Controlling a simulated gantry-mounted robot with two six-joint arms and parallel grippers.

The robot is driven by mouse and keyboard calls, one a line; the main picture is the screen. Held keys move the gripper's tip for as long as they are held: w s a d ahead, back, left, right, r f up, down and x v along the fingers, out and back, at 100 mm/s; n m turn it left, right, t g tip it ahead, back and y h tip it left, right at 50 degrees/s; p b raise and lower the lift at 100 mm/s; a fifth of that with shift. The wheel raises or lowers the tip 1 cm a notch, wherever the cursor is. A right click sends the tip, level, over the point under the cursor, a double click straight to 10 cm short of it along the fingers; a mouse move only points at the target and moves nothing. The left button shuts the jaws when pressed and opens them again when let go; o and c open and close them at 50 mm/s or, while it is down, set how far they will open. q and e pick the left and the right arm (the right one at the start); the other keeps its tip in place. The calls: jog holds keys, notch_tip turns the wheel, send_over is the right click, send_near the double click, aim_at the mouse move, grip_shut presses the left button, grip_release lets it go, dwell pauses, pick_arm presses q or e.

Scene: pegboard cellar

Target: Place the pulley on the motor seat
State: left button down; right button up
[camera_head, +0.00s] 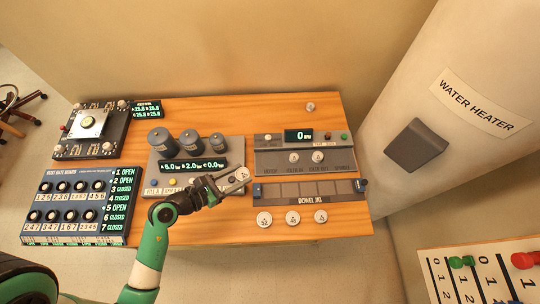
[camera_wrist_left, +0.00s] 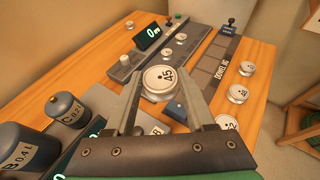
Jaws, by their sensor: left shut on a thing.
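My left gripper (camera_head: 236,178) is shut on a white disc-shaped pulley (camera_head: 242,174), marked 45 with dots in the left wrist view (camera_wrist_left: 160,78). The pulley is held at the fingertips, just left of the grey panel (camera_head: 262,160) with the 0 display. Two white discs (camera_head: 294,158) (camera_head: 318,157) stand on that panel; its left part looks empty. The small labels along its front are too blurred to read, so I cannot tell which spot is the motor seat. My right gripper is not in view.
The dowel jig (camera_head: 311,201) lies in front of the panel, with a blue block (camera_head: 258,190) at its left end. Three more white discs (camera_head: 264,218) (camera_head: 292,218) (camera_head: 320,218) lie along the front. Grey labelled weights (camera_head: 188,143) stand to the left.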

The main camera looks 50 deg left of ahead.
pick_arm(q)
jog(key=a+b+x, duration=0.2)
jog(key=b+x, duration=0.1)
jog(key=x, duration=0.6)
jog(key=b, duration=0.3)
send_over(267, 162)
jog(key=s, duration=0.1)
jog(key=f, duration=0.5)
jog(key=shift+s+d+f, duration=0.15)
jog(key=shift+d+f, duration=0.05)
jog(key=shift+f, duration=0.05)
jog(key=shift+w+a+f, duration=0.1)
jog(key=shift+w+f, duration=0.1)
jog(key=shift+w, duration=0.2)
jog(key=f+b, duration=0.3)
jog(key=f, duration=0.1)
jog(key=shift+w, duration=0.25)
jog(key=shift+r, duration=0.2)
jog(key=shift+f, duration=0.15)
jog(key=c, duration=0.5)
grip_release()
